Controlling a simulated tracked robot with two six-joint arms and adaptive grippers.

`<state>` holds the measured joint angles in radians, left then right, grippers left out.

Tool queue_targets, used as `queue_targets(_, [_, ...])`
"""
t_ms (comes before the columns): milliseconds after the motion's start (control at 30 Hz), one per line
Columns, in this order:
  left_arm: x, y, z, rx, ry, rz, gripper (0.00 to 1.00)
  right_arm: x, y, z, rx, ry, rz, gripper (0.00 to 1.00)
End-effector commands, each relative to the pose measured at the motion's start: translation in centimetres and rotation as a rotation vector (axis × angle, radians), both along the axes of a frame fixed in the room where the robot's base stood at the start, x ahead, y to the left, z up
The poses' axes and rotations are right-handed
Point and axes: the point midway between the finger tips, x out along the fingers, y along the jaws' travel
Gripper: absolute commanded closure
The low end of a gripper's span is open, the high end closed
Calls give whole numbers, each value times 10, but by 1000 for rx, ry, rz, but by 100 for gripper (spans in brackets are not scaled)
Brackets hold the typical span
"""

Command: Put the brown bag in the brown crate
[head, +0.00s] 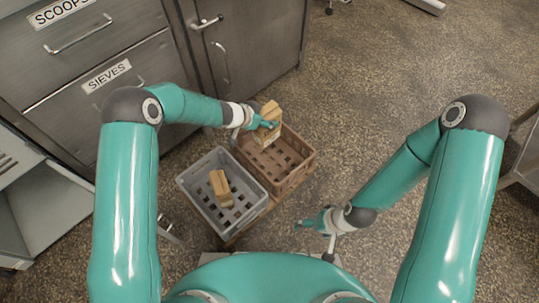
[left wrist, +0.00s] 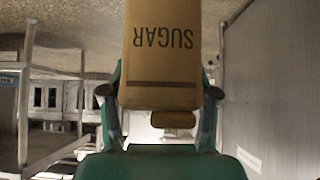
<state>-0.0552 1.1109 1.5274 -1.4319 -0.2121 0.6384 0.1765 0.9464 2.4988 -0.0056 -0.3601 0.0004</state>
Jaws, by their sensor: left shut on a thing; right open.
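My left gripper (head: 265,123) is shut on a brown bag (head: 271,110), over the far left part of the brown crate (head: 296,181). In the left wrist view the bag (left wrist: 162,60) is between the two fingers and carries the word SUGAR, upside down in the picture. I cannot tell whether the bag touches the crate. The visible floor of the brown crate is empty. My right gripper (head: 312,222) is open and empty, to the right of the crates and nearer to me.
A grey crate (head: 191,186) stands left of the brown crate and holds another brown bag (head: 220,187). Both crates rest on a low wooden base (head: 231,241). Metal drawers (head: 128,84) and a cabinet (head: 250,38) stand behind.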

Motion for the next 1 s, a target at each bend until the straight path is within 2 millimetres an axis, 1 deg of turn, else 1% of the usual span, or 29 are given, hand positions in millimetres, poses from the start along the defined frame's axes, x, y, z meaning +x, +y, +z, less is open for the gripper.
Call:
queue_targets(33, [1,0,-9,-2,-3,-2,100,0,0,-8,0,0,0,15])
queue_targets(167, [1,-1,-37,-2,-2,-3,100,0,0,-27,0,0,0,15])
queue_targets(400, [1,-1,-95,-1,-3,-3,100,0,0,-61,0,0,0,15])
queue_targets(500, [1,-1,-117,-1,-3,-3,100,0,0,-73,0,0,0,15])
queue_targets(600, [1,-1,-134,-1,-5,-3,100,0,0,-80,0,0,0,15])
queue_targets(700, [1,-1,-145,-2,-5,-4,100,0,0,-84,0,0,0,15])
queue_targets(867, [2,-1,-152,-2,-7,-4,100,0,0,-86,0,0,0,15])
queue_targets(967, [2,-1,-159,-2,-5,-4,100,0,0,-90,0,0,0,15])
queue_targets(1000, [1,-2,-165,-2,-5,-4,100,0,0,-92,0,0,0,15])
